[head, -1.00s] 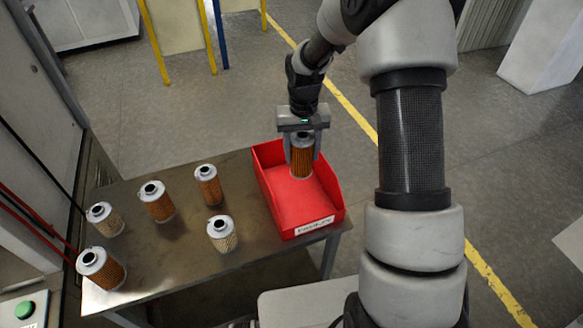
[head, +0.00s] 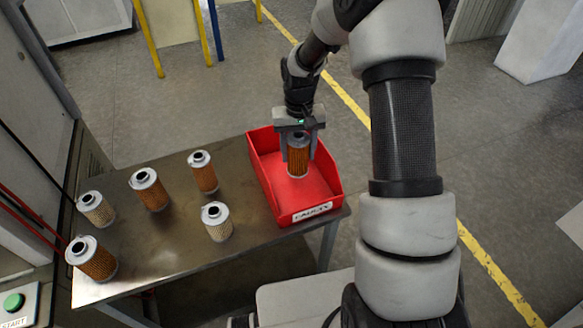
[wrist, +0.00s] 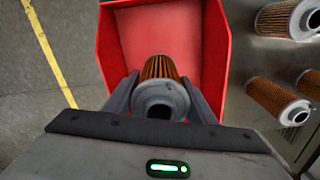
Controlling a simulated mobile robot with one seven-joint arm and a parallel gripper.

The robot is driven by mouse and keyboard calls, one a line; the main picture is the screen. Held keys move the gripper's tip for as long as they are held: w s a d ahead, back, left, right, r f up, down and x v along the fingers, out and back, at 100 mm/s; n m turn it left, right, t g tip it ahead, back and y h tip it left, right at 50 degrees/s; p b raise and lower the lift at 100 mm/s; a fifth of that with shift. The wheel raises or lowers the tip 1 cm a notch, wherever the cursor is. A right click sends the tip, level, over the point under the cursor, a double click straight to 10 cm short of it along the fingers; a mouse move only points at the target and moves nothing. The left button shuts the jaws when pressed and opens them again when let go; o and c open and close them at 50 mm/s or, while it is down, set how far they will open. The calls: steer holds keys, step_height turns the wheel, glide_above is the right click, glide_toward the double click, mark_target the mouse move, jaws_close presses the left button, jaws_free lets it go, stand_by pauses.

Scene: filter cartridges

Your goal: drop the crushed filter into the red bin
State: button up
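A filter with orange-brown pleats (head: 297,162) and a metal end cap hangs upright between the fingers of my gripper (head: 298,147). In the wrist view, the cap and dark centre hole of the filter (wrist: 160,97) face the camera, with a finger of my gripper (wrist: 161,98) close on each side. I cannot make out crushing on its visible side. The red bin (head: 325,203) is open-topped, with a white label on its near end. The filter is inside the bin's outline; its gap to the floor is unclear. The wrist view also shows the red bin (wrist: 217,50).
Several other filters, such as a pale one (head: 217,222) and a brown one (head: 203,173), stand on the metal table (head: 180,245) left of the bin. A green start button (head: 13,302) is at lower left. Floor lies right of the bin.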

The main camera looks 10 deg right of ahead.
steer(key=o, duration=0.5)
step_height(320, 180, up, 18)
steer(key=shift+f, duration=0.25)
stand_by(0.4)
steer(key=s+r+t, duration=0.2)
steer(key=s+r, duration=0.4)
steer(key=s, duration=0.3)
steer(key=s+r+t, duration=0.2)
steer(key=s+r, duration=0.4)
steer(key=s, duration=0.3)
steer(key=shift+n+t, duration=0.4)
steer(key=shift+t, duration=0.4)
steer(key=s, duration=0.2)
steer(key=s+f, duration=0.1)
steer(key=s, duration=0.5)
steer(key=shift+f, duration=0.15)
